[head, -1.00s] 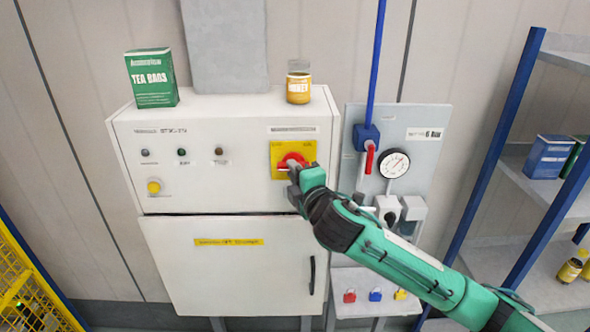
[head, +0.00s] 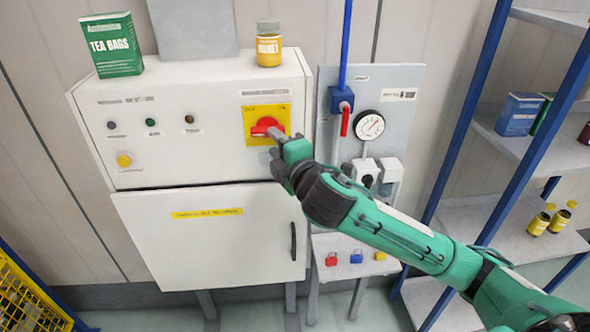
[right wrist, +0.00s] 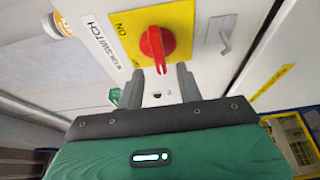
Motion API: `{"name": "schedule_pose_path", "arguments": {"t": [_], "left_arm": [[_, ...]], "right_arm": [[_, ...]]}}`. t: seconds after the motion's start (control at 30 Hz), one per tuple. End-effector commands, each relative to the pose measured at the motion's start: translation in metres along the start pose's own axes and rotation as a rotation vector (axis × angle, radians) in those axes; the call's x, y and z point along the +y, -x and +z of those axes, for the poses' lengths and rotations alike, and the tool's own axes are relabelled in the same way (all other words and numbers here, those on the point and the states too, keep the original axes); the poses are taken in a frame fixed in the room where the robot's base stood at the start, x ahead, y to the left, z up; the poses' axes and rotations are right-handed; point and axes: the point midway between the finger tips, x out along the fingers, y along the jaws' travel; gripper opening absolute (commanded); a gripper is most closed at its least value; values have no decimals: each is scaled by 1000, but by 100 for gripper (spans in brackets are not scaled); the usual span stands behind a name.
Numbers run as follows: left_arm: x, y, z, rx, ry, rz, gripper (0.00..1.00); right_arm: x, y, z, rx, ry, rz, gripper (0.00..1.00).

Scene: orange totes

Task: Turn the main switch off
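The main switch is a red rotary knob (head: 266,126) on a yellow plate (head: 281,109), at the upper right of the white cabinet's front. In the right wrist view the red knob (right wrist: 168,38) shows close up, with "ON" printed on the yellow plate (right wrist: 122,42). My right gripper (head: 274,140) is right at the knob, coming from the lower right. In the right wrist view my right gripper (right wrist: 168,75) is open, its fingers apart with the knob's handle end between or just beyond their tips. Contact cannot be told. My left gripper is not in view.
A green tea box (head: 111,45) and a yellow-labelled jar (head: 269,45) stand on the cabinet (head: 150,80). A blue-posted shelf (head: 500,140) stands farther right.

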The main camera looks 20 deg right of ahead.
Motion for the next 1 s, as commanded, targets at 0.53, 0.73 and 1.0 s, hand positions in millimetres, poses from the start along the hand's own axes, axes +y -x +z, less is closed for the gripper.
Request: {"name": "schedule_pose_path", "arguments": {"t": [0.53,0.73,1.0], "left_arm": [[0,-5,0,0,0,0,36],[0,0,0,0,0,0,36],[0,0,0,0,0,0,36]], "right_arm": [[1,88,0,-1,2,-5,36],[0,96,0,-1,2,-2,36],[-1,96,0,-1,1,-1,36]]}}
